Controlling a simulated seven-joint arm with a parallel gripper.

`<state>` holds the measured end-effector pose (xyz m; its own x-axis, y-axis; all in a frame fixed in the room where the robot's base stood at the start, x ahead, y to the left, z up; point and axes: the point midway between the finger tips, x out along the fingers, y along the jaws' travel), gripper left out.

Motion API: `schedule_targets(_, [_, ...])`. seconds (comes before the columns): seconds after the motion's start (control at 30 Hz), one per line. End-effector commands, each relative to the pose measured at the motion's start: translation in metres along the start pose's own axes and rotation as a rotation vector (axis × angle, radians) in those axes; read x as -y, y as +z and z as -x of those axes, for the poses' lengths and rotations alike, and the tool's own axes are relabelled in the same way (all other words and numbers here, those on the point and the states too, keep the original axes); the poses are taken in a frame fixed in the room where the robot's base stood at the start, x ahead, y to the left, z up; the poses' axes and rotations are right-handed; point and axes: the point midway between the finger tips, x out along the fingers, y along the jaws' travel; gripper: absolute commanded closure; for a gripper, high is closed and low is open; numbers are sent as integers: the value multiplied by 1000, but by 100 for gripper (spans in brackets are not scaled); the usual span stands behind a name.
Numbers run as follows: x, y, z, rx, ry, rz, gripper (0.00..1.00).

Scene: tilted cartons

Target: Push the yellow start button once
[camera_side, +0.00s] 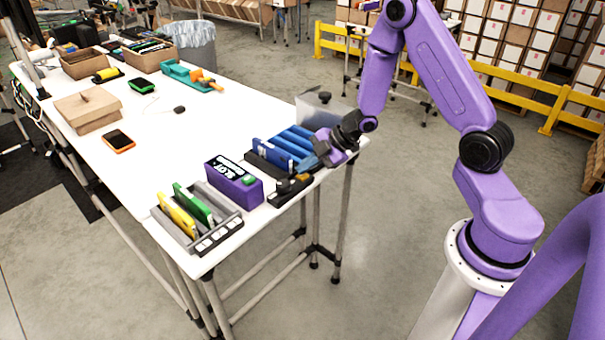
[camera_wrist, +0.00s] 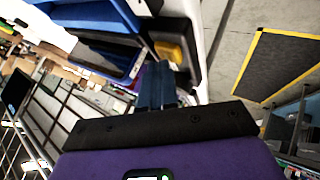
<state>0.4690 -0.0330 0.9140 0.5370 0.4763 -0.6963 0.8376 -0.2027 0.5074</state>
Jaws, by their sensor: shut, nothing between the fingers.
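The yellow button (camera_wrist: 170,51) shows in the wrist view on a dark housing, just beyond my fingertips. In the side view a small yellow part (camera_side: 303,177) shows on the black unit (camera_side: 284,197) at the table's near right edge. My gripper (camera_side: 318,159) is above and beside that unit, over the table edge. In the wrist view the gripper (camera_wrist: 158,72) has its fingers together with nothing between them. The fingertips appear close to the button, but I cannot tell whether they touch it.
Blue bins (camera_side: 285,146) stand behind the unit. Open floor lies beyond the table's right edge.

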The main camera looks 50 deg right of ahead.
Motion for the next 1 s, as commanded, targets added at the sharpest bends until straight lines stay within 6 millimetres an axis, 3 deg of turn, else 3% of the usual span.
schedule_targets(1.0, [-8, -8, 12, 0, -1, 1, 100])
